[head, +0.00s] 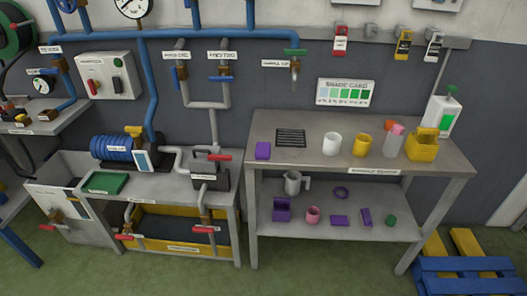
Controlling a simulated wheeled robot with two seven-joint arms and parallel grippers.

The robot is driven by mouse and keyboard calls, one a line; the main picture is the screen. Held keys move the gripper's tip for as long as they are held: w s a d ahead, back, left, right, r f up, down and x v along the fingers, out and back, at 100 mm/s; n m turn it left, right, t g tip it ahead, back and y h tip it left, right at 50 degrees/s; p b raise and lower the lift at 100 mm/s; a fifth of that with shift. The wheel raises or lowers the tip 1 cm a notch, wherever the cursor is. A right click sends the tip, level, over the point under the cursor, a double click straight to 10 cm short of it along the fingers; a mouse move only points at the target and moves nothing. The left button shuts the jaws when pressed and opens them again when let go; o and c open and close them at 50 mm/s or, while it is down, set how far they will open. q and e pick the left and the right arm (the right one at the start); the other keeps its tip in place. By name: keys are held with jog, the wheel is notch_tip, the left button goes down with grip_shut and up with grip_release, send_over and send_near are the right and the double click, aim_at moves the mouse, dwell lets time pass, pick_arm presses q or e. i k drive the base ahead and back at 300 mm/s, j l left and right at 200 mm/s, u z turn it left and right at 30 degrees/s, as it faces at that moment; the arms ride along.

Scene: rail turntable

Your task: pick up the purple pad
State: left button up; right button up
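Several purple things are in the head view, and I cannot tell for sure which is the pad. A small purple block (263,150) lies on the left end of the grey workbench top (310,160). On the lower shelf (300,235) are a flat purple piece (339,221), a narrow purple block (366,217), a purple open box (282,210) and a purple ring (341,192). Neither of my grippers is in view.
A pink cup (313,214) is on the shelf. A blue pallet (465,275) lies at right. Floor in front is clear.

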aim_at(262, 149)
jog(key=i+l, duration=0.3)
jog(key=l, duration=0.15)
jog(key=i+l+u, duration=0.1)
jog(key=i+l, duration=0.2)
jog(key=l, duration=0.15)
